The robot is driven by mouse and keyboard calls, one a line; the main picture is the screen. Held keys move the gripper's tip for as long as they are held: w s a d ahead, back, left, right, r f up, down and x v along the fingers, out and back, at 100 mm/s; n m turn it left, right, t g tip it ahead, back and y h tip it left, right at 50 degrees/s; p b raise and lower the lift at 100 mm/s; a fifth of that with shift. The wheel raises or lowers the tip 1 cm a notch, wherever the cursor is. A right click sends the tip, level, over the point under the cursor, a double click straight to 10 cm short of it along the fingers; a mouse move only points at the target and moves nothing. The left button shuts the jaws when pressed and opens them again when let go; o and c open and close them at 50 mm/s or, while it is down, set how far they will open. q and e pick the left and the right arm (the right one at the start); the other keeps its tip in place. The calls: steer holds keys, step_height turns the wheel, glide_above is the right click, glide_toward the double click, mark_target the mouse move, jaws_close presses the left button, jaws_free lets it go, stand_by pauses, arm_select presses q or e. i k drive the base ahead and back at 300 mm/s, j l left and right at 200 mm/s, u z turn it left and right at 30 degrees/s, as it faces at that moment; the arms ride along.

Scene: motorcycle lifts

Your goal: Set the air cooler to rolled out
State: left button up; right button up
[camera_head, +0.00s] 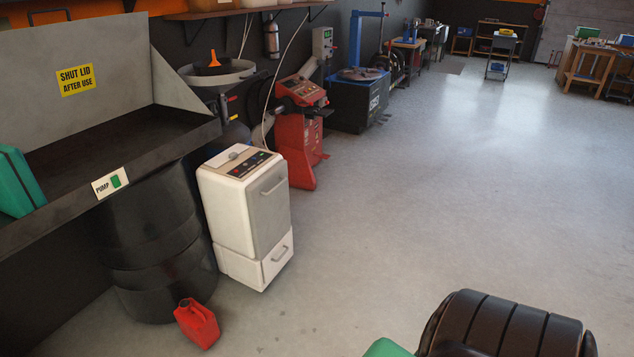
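The air cooler is most likely the white upright cabinet (232,213) left of centre in the head view. It stands on the floor close to the black drum on its left. Its sloped top has a dark control panel (249,164) with small coloured buttons. The front has a handle (273,185) high up and a lower section with its own handle (279,254). Its base and any wheels are hard to make out. Neither of my grippers is in view.
A red can (197,324) sits on the floor in front of the black drum (160,265), under a wash basin (120,150). A red machine (298,140) stands behind the cabinet. A ribbed black rounded thing (505,325) fills the bottom right. The floor (420,210) to the right is clear.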

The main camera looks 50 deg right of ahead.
mark_target(248, 211)
steer(key=z, duration=1.3)
